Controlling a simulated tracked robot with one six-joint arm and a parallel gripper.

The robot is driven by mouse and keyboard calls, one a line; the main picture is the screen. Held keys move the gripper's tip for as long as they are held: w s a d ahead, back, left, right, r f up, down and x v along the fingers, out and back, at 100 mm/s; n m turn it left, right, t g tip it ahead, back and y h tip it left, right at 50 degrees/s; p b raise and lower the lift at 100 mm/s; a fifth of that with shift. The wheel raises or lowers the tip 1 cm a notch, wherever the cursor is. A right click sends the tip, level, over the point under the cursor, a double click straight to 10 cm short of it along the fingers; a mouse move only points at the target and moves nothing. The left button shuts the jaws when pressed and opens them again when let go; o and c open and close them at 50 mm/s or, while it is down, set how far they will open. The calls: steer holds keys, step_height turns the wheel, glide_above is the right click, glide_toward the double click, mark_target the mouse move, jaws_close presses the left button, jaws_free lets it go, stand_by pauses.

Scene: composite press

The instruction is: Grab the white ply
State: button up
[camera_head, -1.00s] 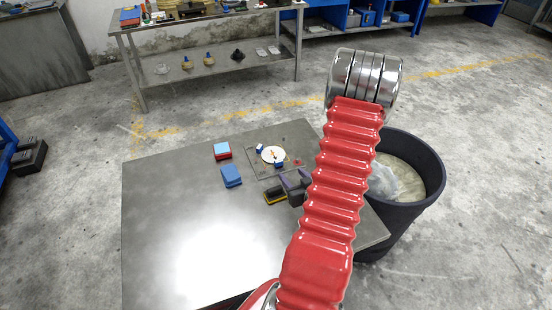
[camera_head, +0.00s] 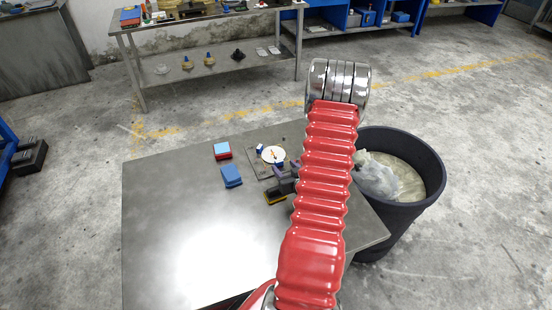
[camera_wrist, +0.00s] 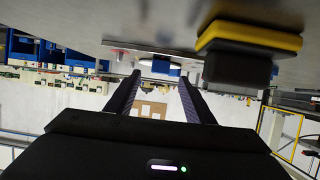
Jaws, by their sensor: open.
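A white round piece (camera_head: 272,154) with small orange marks lies on a thin grey plate (camera_head: 257,167) on the metal table; I take it for the white ply. Small blue blocks (camera_head: 260,148) sit at its edge. My gripper (camera_head: 286,177) is just to the near right of it, partly hidden behind my red arm. In the wrist view my gripper (camera_wrist: 159,79) is open and empty, its two dark fingers apart. A blue block (camera_wrist: 163,67) shows beyond the fingertips there; the white piece is not clear in that view.
A black and yellow block (camera_head: 275,196) stands close beside my gripper, and large at the top right of the wrist view (camera_wrist: 250,45). A red and light-blue block (camera_head: 222,151) and a blue block (camera_head: 231,176) lie left. A dark bin (camera_head: 412,212) stands right. The table's near left is clear.

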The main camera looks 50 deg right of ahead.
mark_target(280, 162)
steer(key=shift+x, duration=2.35)
steer(key=shift+c, duration=0.5)
steer(key=c, duration=1)
